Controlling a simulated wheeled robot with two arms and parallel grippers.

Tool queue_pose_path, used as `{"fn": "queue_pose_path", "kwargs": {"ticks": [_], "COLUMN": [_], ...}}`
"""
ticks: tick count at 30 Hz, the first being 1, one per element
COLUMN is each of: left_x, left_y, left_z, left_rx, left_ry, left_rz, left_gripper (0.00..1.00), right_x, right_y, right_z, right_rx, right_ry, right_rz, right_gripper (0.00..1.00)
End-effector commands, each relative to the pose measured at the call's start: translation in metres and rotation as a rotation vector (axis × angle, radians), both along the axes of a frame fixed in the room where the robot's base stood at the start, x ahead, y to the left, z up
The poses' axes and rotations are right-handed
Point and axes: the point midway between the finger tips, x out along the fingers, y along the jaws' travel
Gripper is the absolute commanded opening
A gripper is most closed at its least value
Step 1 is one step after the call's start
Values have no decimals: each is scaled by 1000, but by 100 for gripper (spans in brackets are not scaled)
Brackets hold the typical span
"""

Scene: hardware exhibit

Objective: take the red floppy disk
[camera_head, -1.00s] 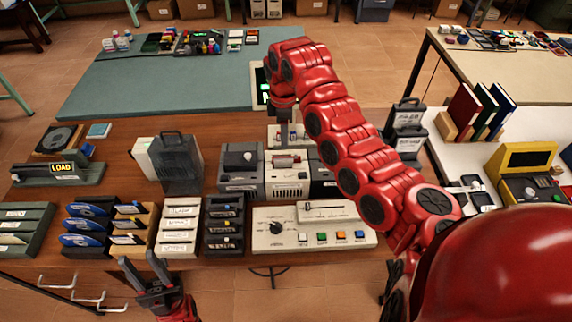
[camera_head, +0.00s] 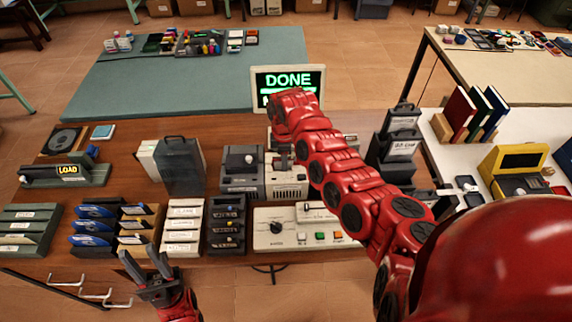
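No red floppy disk shows clearly. My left gripper (camera_head: 140,253) is open and empty in front of the table's front edge, below the racks of disks. A monitor (camera_head: 289,80) behind the drive reads "DONE" in green.
Disk racks stand along the front edge: blue disks (camera_head: 93,226), a tan rack (camera_head: 137,232), a white rack (camera_head: 183,228) and a black rack (camera_head: 226,226). A control panel (camera_head: 285,232) with coloured buttons is to their right. A dark grey case (camera_head: 181,166) stands left of the drive.

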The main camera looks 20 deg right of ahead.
Motion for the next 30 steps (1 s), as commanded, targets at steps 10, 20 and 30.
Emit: {"fn": "queue_pose_path", "kwargs": {"ticks": [10,20,30], "left_x": [0,0,0], "left_y": [0,0,0], "left_z": [-1,-1,-11], "left_rx": [0,0,0], "left_ry": [0,0,0], "left_rz": [0,0,0], "left_gripper": [40,40,40], "right_x": [0,0,2], "right_y": [0,0,1], "right_z": [0,0,15], "right_rx": [1,1,2], "right_ry": [0,0,-5], "right_rz": [1,1,2], "right_gripper": [4,0,0]}}
